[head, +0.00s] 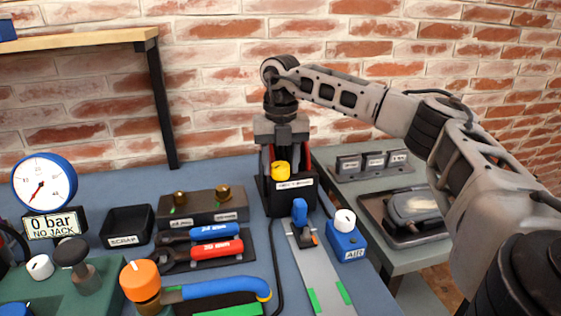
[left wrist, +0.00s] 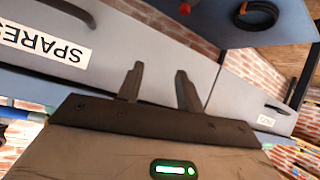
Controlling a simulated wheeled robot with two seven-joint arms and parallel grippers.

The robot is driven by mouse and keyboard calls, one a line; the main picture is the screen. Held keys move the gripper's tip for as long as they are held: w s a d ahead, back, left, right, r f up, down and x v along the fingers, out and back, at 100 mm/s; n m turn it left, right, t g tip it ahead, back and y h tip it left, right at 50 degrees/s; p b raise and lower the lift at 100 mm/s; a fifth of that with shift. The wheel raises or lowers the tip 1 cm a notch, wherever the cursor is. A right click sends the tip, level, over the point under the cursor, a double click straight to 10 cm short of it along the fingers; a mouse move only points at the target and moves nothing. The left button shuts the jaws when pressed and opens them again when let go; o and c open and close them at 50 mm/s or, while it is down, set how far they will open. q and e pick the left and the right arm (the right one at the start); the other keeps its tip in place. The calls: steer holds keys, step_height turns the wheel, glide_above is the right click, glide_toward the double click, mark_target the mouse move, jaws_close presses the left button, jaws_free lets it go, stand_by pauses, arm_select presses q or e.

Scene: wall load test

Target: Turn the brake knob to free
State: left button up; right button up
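No knob carries a readable brake label, so I cannot tell which is the brake knob. In the head view a white knob (head: 40,267) and a black knob (head: 70,252) stand on the green block at the left. An orange knob (head: 141,281) is in front of them. Another white knob (head: 345,220) sits on the blue AIR box (head: 346,243). My right gripper (head: 284,150) points down over a black labelled holder with a yellow piece (head: 281,171); its fingertips are unclear. My left gripper (left wrist: 160,85) is open and empty in the left wrist view.
A gauge (head: 44,183) stands above a "0 bar NO JACK" sign at the left. A SCRAP tray (head: 127,227) and red and blue wrenches (head: 203,249) lie mid-bench. In the left wrist view a grey SPARES front (left wrist: 60,45) is near the left gripper.

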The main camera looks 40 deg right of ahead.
steer(key=c, duration=0.6)
steer(key=shift+o, duration=0.2)
arm_select(q)
steer(key=shift+r, duration=0.1)
arm_select(e)
steer(key=shift+r, duration=0.1)
steer(key=shift+n+p, duration=0.5)
steer(key=shift+p, duration=0.1)
steer(key=n+p, duration=0.2)
steer(key=n, duration=0.1)
steer(key=shift+r, duration=0.15)
steer(key=shift+n+p, duration=0.8)
steer(key=shift+n, duration=0.1)
steer(key=n+p, duration=0.1)
steer(key=n, duration=0.2)
steer(key=shift+n+p, duration=0.35)
steer(key=shift+n, duration=0.05)
arm_select(q)
steer(key=shift+s+a+r+m+g+y, duration=0.15)
steer(key=shift+a+r+m+g, duration=0.1)
steer(key=shift+r, duration=0.25)
steer(key=shift+s+a+r+m+g+y, duration=0.15)
steer(key=shift+a+r, duration=0.1)
steer(key=shift+r, duration=0.2)
arm_select(e)
steer(key=shift+w, duration=0.1)
arm_select(q)
steer(key=shift+w, duration=0.1)
arm_select(e)
steer(key=shift+n, duration=0.4)
